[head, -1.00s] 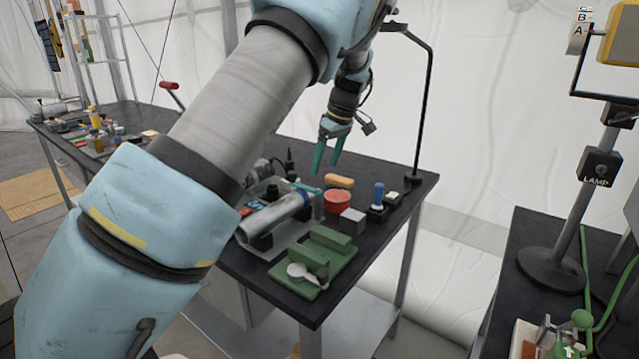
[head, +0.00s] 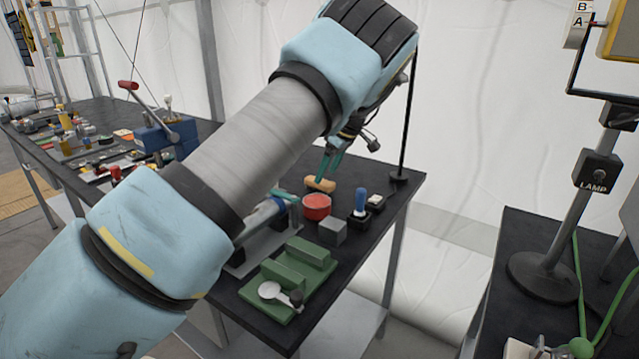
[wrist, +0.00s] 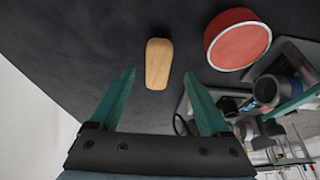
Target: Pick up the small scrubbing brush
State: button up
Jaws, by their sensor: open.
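The small scrubbing brush (head: 320,185) has a tan, wood-coloured back and lies on the dark tabletop, behind the red round tin. In the wrist view the brush (wrist: 158,63) lies between the lines of my two fingers, beyond their tips. Its bristles are hidden. My gripper (head: 329,164) has green fingers and is just above the brush in the head view. In the wrist view my gripper (wrist: 158,75) is open, with nothing between its fingers.
The red tin (head: 316,206) stands close to the brush, with a grey block (head: 332,231) and a blue-handled item (head: 361,202) nearby. A green fixture (head: 288,280) is at the front. A black lamp pole (head: 404,120) rises at the table's back corner. Bare tabletop (wrist: 75,60) surrounds the brush's left side.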

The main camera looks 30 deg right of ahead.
aim_at(323, 182)
jog(key=p+x, duration=0.2)
jog(key=x, duration=0.3)
jog(key=shift+d, duration=0.1)
grip_shut()
dwell(0.5)
